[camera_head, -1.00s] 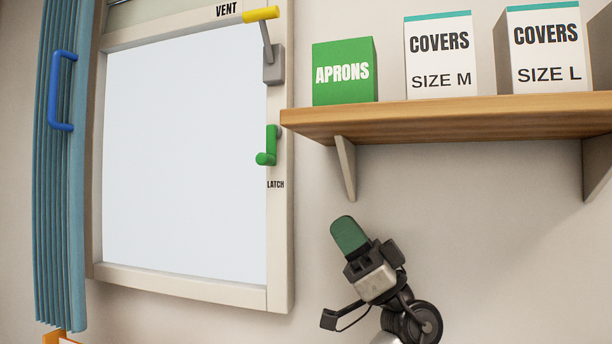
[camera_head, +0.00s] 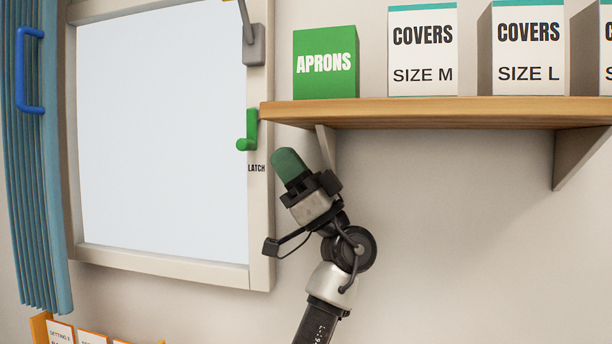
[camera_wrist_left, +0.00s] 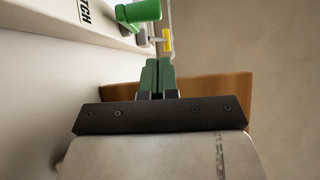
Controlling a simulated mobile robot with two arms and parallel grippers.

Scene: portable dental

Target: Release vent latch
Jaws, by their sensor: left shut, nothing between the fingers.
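The green latch handle (camera_head: 250,132) is on the right side of the window frame, above the word LATCH, in the head view. It points down, with its knob at the lower left. In the left wrist view the green latch (camera_wrist_left: 140,12) is at the top, just ahead and left of the fingertips. My left gripper (camera_head: 287,160) is below and right of the latch, apart from it. Its green fingers are shut and empty, and they also show in the left wrist view (camera_wrist_left: 157,66). My right gripper is not in view.
The wooden shelf (camera_head: 440,113) with its bracket (camera_head: 327,148) juts out just above and right of my left gripper. It carries the APRONS box (camera_head: 326,62) and covers boxes. A grey vent lever (camera_head: 253,45) is above the latch.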

